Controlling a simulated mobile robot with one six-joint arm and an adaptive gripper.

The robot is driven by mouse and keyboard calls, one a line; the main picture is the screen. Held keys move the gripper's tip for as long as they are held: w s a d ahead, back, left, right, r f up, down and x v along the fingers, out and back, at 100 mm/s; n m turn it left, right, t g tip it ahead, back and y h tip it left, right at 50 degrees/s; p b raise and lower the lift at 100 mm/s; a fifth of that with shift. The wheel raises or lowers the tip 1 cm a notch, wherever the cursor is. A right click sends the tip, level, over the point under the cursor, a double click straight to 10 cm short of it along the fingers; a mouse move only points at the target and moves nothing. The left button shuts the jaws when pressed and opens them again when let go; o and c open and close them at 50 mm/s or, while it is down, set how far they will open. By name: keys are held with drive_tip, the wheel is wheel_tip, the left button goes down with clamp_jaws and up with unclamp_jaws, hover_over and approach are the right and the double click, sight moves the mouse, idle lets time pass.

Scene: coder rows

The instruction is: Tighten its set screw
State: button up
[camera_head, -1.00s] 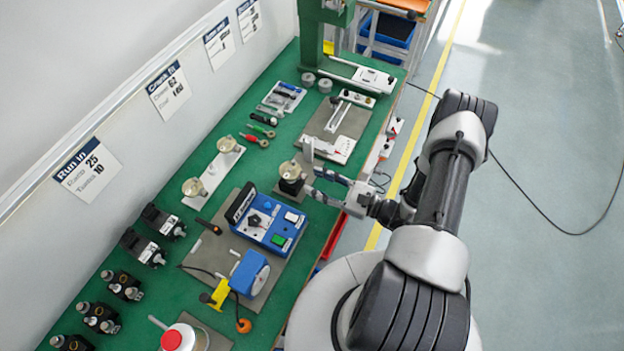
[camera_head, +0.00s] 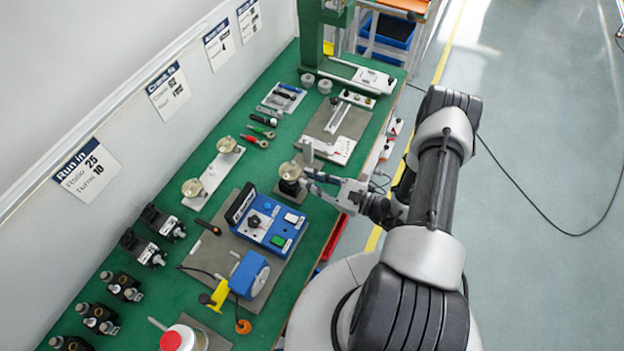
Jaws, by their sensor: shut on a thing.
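A unit with a round brass-coloured top (camera_head: 289,171) on a dark square body stands upright on the green bench, near its right edge. My gripper (camera_head: 308,171) reaches in from the right at bench height. Its pale fingers are at the right side of this unit and appear shut on its body. The fingers partly cover the unit's right side, and the exact contact is too small to see. No set screw can be made out.
A blue control box (camera_head: 268,221) stands close in front of the unit. A pale bar with two brass-topped parts (camera_head: 212,175) lies to the left. A grey plate with a white fixture (camera_head: 331,146) lies behind my gripper. A green press (camera_head: 312,40) stands at the far end.

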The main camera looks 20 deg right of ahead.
clamp_jaws()
drive_tip(key=shift+m, duration=0.4)
drive_tip(key=m+b, duration=0.1)
drive_tip(key=m, duration=0.1)
drive_tip(key=shift+m, duration=0.4)
drive_tip(key=m, duration=1.1)
drive_tip(key=m+b, duration=0.1)
drive_tip(key=m, duration=1)
drive_tip(key=shift+w+d+f+m, duration=0.1)
drive_tip(key=shift+f+m, duration=0.1)
drive_tip(key=shift+m, duration=1.8)
drive_tip(key=shift+f+m, duration=0.1)
drive_tip(key=shift+m, duration=0.2)
